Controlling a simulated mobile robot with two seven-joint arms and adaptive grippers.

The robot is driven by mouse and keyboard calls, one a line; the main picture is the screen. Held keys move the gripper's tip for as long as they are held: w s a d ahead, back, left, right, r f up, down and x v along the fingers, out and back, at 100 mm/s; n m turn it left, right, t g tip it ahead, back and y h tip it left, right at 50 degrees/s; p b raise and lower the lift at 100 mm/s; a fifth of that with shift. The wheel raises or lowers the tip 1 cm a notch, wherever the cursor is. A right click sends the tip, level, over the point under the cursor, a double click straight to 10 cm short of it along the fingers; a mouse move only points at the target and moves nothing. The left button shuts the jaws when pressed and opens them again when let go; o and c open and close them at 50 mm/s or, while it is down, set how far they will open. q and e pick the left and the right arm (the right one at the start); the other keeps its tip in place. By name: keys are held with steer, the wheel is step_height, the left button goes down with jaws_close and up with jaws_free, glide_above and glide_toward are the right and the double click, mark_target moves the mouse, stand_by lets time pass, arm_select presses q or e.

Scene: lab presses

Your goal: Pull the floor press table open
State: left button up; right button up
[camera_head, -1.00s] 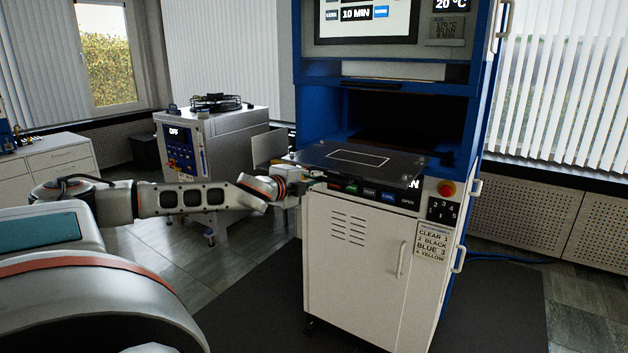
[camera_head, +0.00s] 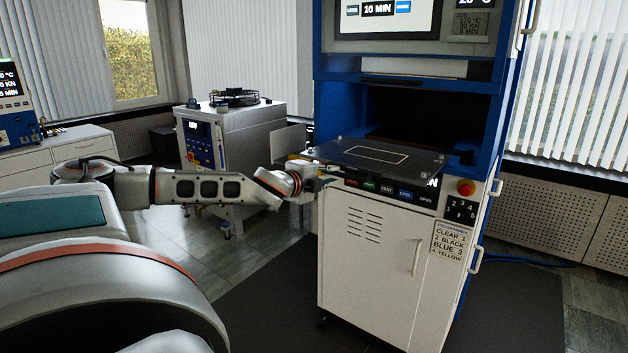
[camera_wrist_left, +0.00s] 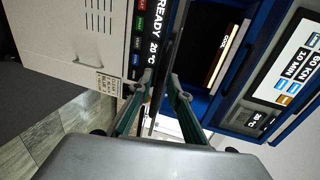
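The floor press is a tall blue and white cabinet (camera_head: 365,255) in the head view. Its table is a dark flat plate (camera_head: 420,164) with a pale rectangle on top, standing out level from the front below the dark press opening. My left gripper (camera_head: 325,174) is at the table's left front corner, partly hidden. In the left wrist view, its two green-sided fingers (camera_wrist_left: 163,88) stand apart on either side of the thin plate, seen edge-on. A gap shows beside the right finger, so I see no firm grip. My right gripper is out of view.
A button row (camera_head: 388,192) and red emergency knob (camera_head: 466,188) sit just under the table. A white counter (camera_head: 60,153) is at left. Dark mat (camera_head: 270,310) and floor in front are clear.

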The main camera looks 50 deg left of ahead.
arm_select(q)
steer(key=shift+v, duration=0.95)
steer(key=v, duration=0.9)
steer(key=shift+s, duration=0.3)
steer(key=shift+d, duration=0.1)
